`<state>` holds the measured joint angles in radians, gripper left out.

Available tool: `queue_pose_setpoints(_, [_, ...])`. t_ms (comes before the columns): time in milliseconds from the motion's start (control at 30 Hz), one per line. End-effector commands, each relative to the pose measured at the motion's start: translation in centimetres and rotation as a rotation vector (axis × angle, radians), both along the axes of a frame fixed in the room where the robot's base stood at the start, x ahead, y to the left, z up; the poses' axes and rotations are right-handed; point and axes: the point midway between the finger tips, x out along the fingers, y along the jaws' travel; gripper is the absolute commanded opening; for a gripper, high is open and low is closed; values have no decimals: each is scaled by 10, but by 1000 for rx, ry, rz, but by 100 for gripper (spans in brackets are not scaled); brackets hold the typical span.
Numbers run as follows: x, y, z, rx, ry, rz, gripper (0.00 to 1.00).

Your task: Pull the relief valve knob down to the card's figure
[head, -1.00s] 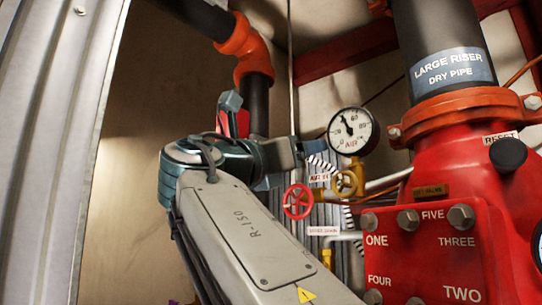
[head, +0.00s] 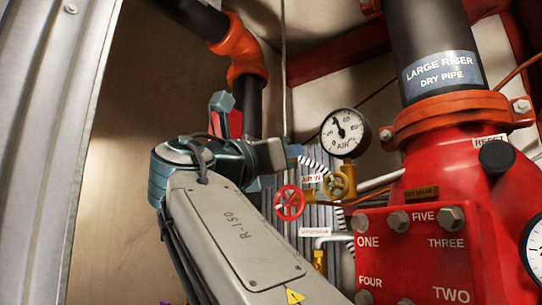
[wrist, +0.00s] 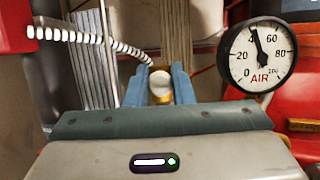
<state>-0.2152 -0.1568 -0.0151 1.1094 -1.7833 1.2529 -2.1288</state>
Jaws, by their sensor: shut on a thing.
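In the wrist view my gripper (wrist: 161,92) is shut, its two blue fingers on either side of a small round knob (wrist: 160,84) with a pale cap and a yellowish lower part. I take this to be the relief valve knob. In the head view my gripper (head: 276,168) is left of the air gauge, and the knob is hidden there. The round white AIR gauge (head: 345,134) also shows in the wrist view (wrist: 257,56). Its needle points up and slightly left, near the 40 mark. I cannot make out a card with a figure.
A red handwheel (head: 290,203) and brass valve (head: 341,184) sit just below the gauge. The large red riser body (head: 450,200) fills the right. A white ribbed hose (wrist: 95,38) runs behind the fingers. A metal panel (head: 60,130) borders the left.

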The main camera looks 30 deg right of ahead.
Motion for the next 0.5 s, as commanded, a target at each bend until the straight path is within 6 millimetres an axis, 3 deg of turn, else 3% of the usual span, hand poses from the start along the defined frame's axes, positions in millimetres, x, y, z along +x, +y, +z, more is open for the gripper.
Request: queue_pose_setpoints(500, [-3,13,-1,2,1,5,0])
